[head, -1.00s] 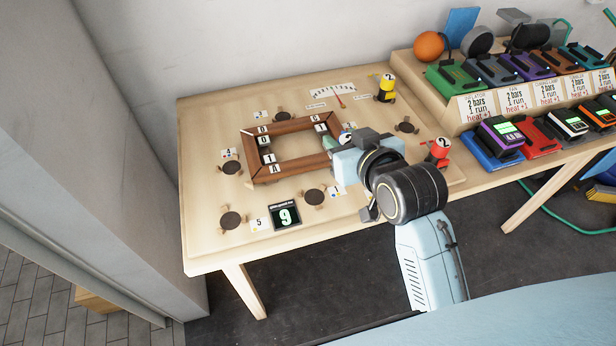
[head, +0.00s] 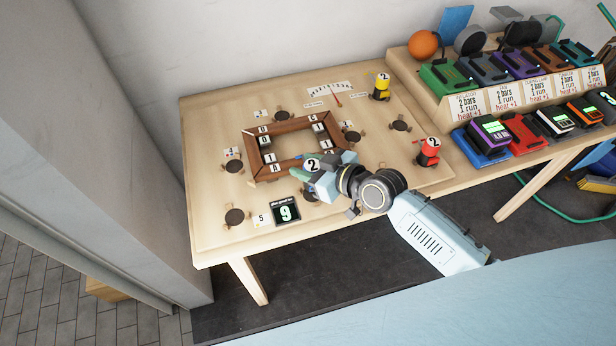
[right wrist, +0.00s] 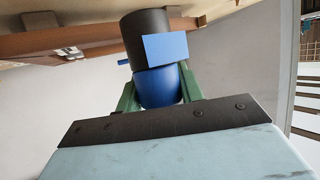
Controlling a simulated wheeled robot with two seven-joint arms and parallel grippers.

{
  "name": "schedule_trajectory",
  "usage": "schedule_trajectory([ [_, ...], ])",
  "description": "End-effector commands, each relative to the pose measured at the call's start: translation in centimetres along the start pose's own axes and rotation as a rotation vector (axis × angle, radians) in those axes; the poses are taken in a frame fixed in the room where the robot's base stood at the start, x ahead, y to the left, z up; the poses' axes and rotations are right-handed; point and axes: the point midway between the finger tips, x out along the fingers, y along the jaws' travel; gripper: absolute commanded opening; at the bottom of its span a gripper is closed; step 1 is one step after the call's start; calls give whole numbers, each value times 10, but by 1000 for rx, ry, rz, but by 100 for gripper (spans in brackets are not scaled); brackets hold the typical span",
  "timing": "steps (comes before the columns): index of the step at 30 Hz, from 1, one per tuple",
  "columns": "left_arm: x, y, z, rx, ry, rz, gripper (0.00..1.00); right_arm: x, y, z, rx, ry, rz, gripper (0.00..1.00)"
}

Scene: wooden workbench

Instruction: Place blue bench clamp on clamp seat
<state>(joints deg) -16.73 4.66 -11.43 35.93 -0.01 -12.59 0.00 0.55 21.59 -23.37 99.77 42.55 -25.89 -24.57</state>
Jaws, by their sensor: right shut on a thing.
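My right gripper (head: 308,173) is shut on the blue bench clamp. The clamp's white "2" tag (head: 313,164) shows in the head view, beside the front right corner of the wooden frame. In the right wrist view the blue clamp (right wrist: 158,88) sits between the green fingers (right wrist: 158,92), with a black cylinder beyond it. Dark round clamp seats lie around the frame: one at the front (head: 310,196), partly hidden by my gripper, one at front left (head: 235,217), one at left (head: 233,166), others right and behind. Whether the clamp touches anything is unclear. My left gripper is out of view.
The wooden frame (head: 258,155) with letter tags lies mid-board. A red clamp (head: 428,153) and a yellow clamp (head: 381,90) stand upright at right. A display reading 9 (head: 285,213) is at the front. Coloured devices fill the rack at right.

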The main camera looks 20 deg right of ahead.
Motion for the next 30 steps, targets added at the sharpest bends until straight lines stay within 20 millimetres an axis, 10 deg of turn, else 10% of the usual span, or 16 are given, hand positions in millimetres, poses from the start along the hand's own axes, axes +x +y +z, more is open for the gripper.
schedule_trajectory([
  [20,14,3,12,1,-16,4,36,16,0,36,-1,3,2,5],
  [21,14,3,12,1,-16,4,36,15,0,37,0,0,1,41],
  [30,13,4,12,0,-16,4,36,15,0,36,0,0,1,59],
])
